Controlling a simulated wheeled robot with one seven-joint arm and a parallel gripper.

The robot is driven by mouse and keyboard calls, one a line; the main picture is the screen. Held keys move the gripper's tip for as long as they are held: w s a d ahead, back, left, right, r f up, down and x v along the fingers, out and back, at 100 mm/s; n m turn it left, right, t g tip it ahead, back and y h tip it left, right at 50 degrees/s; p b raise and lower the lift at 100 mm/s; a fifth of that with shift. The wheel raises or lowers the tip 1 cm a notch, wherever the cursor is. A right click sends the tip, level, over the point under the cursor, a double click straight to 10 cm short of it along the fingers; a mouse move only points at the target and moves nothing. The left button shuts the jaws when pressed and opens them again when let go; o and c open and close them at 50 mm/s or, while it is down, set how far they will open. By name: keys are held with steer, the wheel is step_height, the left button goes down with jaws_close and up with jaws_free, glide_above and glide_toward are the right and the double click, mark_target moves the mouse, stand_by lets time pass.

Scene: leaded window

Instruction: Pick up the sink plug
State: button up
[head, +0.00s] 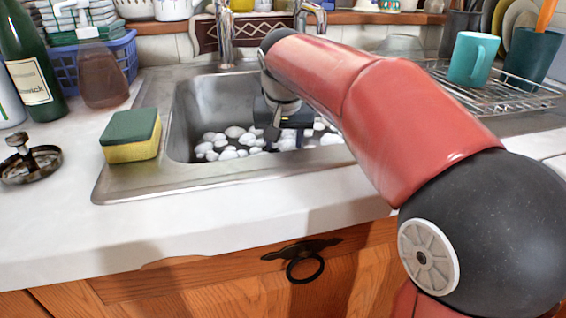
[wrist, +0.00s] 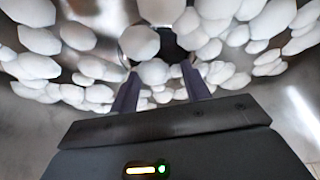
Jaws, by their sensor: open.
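My gripper (head: 275,134) points down into the sink, low among white foam blobs. In the wrist view its two dark fingers (wrist: 160,72) are apart, with foam blobs between and beyond them. No plug is clearly visible in the sink. A dark patch (wrist: 172,47) with a greyish edge shows past the fingertips, partly covered by foam; I cannot tell whether it is the plug or the drain. A round dark metal piece with an upright knob (head: 30,162), resembling a sink plug or strainer, sits on the counter left of the sink, far from my gripper.
The steel sink (head: 125,186) has walls around my gripper. A green and yellow sponge (head: 131,136) sits on its left rim. The faucet (head: 225,38) rises behind. A wire rack (head: 510,97) with a teal mug (head: 473,58) stands at right. The front counter is clear.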

steer(key=shift+x, duration=1.35)
jaws_close()
steer(key=shift+r, duration=0.1)
